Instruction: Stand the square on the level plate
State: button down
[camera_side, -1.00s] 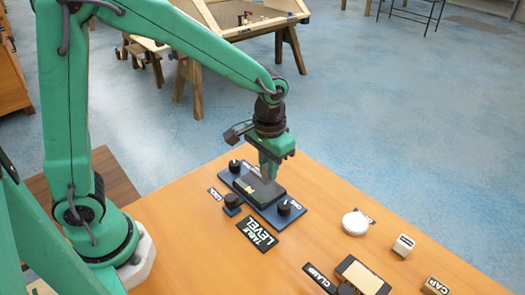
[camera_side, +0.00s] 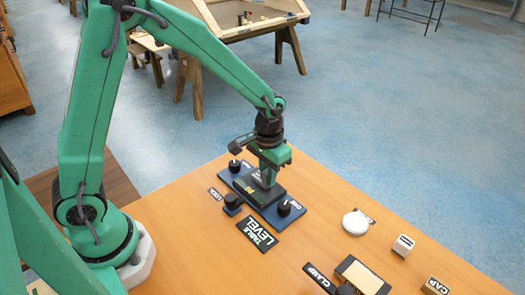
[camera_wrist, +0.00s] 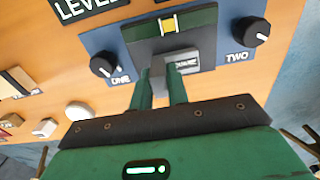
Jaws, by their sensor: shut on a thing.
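The square, a grey block with a label (camera_wrist: 184,62), is between the fingers of my gripper (camera_wrist: 160,75) in the wrist view. My gripper is shut on it, and the fingers hide part of it. In the side view my gripper (camera_side: 268,182) is low over the dark level plate (camera_side: 246,194), and the square is mostly hidden there. The plate also shows in the wrist view (camera_wrist: 139,48), with a yellow vial (camera_wrist: 167,25) in a green bar. The square is at or just above the plate; I cannot tell whether it touches.
The plate sits on a blue base (camera_side: 265,217) with black knobs ONE (camera_wrist: 104,65) and TWO (camera_wrist: 252,31). A LEVEL TABLE label (camera_side: 256,237) lies in front.

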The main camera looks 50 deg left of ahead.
jog(key=shift+f, duration=0.35)
jog(key=c, duration=1.4)
grip_release()
jog(key=shift+o, duration=0.2)
jog(key=shift+r, duration=0.1)
notch_tip(320, 180, up, 12)
jog(key=shift+r, duration=0.15)
jog(key=s+a+r+t, duration=0.2)
jog(key=s+a+r, duration=0.1)
jog(key=s, duration=0.5)
jog(key=s+a+r+t, duration=0.3)
jog(key=s+a+r, duration=0.1)
jog(key=s, duration=0.4)
jog(key=shift+s+r+t, duration=0.25)
jog(key=shift+s+t, duration=0.05)
jog(key=shift+s, duration=0.1)
